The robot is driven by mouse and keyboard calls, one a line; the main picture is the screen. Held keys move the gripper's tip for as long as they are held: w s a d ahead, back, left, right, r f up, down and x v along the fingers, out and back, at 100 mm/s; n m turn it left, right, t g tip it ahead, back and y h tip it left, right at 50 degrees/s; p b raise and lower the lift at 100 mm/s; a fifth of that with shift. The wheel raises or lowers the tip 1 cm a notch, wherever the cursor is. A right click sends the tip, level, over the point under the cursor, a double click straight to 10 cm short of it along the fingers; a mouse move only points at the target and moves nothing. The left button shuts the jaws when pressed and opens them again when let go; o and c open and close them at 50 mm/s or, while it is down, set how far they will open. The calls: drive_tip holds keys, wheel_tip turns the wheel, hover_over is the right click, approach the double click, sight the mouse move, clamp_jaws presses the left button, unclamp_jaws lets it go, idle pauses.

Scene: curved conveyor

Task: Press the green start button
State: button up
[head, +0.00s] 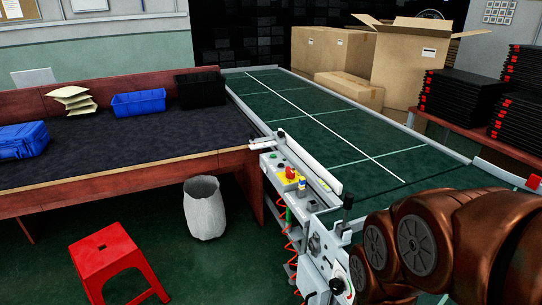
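A grey control panel (270,170) runs along the left side of the conveyor (345,135). It carries a yellow box with a red button (290,173) and some smaller controls that are too small to tell apart. A small green part (289,214) shows lower down beside the panel, above red coiled hoses. My copper-coloured arm fills the lower right over the conveyor's near end. My gripper is not in view.
A dark-topped bench with a blue bin (139,102) and a black bin (200,88) stands left of the conveyor. A red stool (106,257) and a grey waste bin (204,207) stand on the floor. Cardboard boxes (350,88) and black stacks (455,97) stand behind.

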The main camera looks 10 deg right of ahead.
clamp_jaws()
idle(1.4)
